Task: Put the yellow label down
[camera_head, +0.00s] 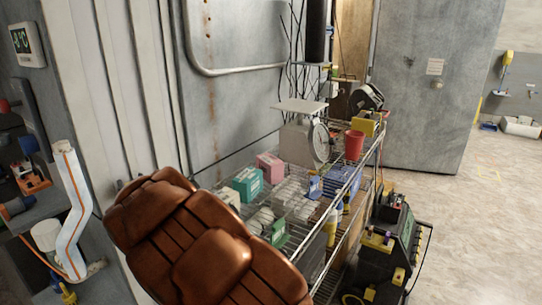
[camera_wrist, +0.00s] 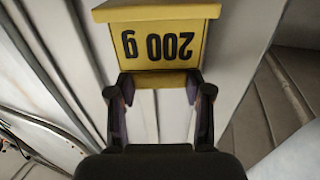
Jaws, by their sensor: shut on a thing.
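In the wrist view my gripper (camera_wrist: 160,87) is shut on the yellow label (camera_wrist: 162,42), a block-like yellow piece marked "200 g" in black, which reads upside down there. The two dark fingertips meet its lower edge from both sides. Behind it are pale vertical panels, and no surface touching the label can be seen. In the head view I cannot make out my gripper or the held label.
A wire rack (camera_head: 345,190) carries a scale (camera_head: 304,142), a red cup (camera_head: 354,145), a pink box (camera_head: 270,167) and a teal box (camera_head: 248,183). A brown padded shape hides its near left part. A black case (camera_head: 385,250) stands beside it. The floor (camera_head: 480,215) at right is mostly clear.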

